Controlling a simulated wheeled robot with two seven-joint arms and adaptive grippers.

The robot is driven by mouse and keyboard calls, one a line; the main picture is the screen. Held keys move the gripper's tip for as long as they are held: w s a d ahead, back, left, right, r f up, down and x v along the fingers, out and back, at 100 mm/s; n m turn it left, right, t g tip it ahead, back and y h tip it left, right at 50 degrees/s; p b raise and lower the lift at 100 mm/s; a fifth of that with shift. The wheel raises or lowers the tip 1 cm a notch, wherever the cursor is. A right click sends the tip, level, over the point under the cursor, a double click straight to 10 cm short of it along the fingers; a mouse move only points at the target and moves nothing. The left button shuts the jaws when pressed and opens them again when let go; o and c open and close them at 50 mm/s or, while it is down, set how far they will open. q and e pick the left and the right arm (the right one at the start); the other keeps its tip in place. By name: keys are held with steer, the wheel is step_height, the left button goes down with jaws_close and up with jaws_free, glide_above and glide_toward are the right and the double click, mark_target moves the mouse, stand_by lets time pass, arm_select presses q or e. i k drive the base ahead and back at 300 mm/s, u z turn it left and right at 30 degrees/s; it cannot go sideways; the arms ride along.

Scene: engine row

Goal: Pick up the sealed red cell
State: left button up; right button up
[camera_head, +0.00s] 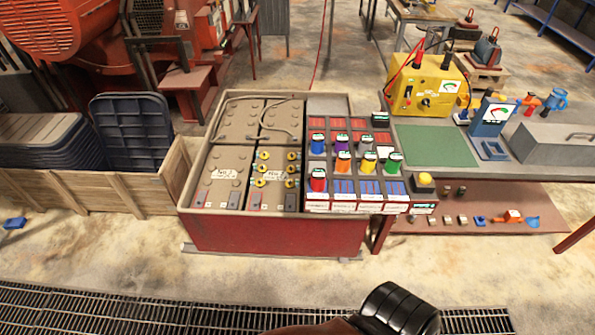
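A red cell (318,184), a short upright cylinder with a pale top, stands at the front left of a group of coloured cells on the rack (371,207) beside the battery box. An orange cell (343,165) and a blue cell (317,146) stand behind it, with purple (340,143), yellow (367,166) and green (392,162) cells close by. I cannot tell from here whether its seal is intact. Neither of my grippers shows; a black ribbed part of my arm shows at the bottom edge, well in front of the cells and apart from them.
The red battery box (275,236) holds large brown batteries left of the rack. A yellow button (425,179) is at the rack's right. A yellow meter box (425,88) and green mat (434,146) are on the bench. A wooden crate (110,192) stands left. The floor in front is clear.

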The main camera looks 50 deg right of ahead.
mark_target(318, 177)
steer(key=z, duration=0.5)
steer(key=i, duration=0.9)
steer(key=z, duration=0.75)
